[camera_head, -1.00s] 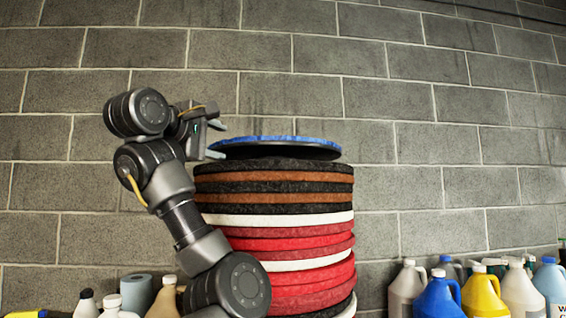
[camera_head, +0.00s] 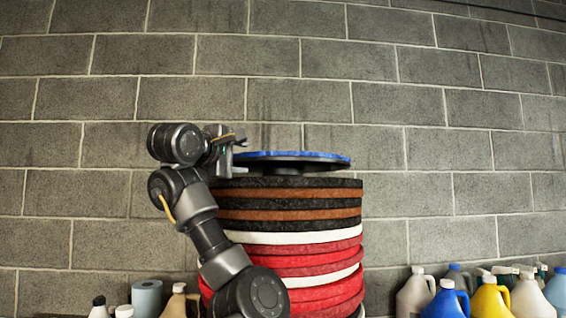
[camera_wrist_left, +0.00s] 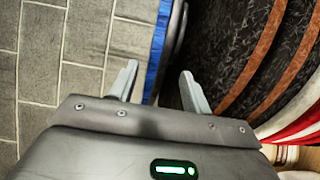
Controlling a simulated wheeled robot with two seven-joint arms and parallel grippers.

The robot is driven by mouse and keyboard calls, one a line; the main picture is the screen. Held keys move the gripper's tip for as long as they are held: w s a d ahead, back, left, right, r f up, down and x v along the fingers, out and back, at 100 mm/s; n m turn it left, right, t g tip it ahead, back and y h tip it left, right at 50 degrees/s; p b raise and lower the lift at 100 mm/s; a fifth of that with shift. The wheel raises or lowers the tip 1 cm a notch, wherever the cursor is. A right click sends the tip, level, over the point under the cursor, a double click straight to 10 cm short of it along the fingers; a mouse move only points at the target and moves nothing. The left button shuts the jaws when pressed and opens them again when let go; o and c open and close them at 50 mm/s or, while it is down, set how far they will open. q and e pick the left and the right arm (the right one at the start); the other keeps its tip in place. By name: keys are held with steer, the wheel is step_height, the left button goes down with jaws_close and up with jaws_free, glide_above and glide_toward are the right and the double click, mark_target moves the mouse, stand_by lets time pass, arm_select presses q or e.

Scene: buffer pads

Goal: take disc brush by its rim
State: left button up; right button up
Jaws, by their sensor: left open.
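The disc brush (camera_head: 305,156) is a flat disc with a blue edge and a dark underside. It lies roughly level on top of a tall stack of round pads (camera_head: 292,212), with a dark hub under it. My left gripper (camera_head: 226,160) is at the disc's left rim, with its jaws apart. In the left wrist view, the blue rim (camera_wrist_left: 158,45) runs edge-on into the gap between the two open fingers (camera_wrist_left: 159,76). I cannot tell whether either finger touches it. My right gripper is not in view.
The stack has black, brown, white and red pads, close beside my left arm. A grey block wall (camera_head: 450,110) stands behind. Several jugs and bottles (camera_head: 490,300) line the lower right, and more bottles (camera_head: 175,302) stand at the lower left. Space above the disc is clear.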

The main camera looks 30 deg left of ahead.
mark_target(246, 157)
arm_select(q)
steer(key=w, duration=0.1)
steer(key=w+p, duration=0.2)
steer(key=shift+w+a+r, duration=0.3)
steer(key=shift+w+a, duration=0.05)
steer(key=shift+w, duration=0.05)
steer(key=shift+w+f, duration=0.1)
steer(key=shift+w, duration=0.1)
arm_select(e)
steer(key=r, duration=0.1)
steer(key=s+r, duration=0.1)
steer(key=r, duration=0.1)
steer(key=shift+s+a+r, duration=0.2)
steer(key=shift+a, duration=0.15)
arm_select(q)
jaws_close()
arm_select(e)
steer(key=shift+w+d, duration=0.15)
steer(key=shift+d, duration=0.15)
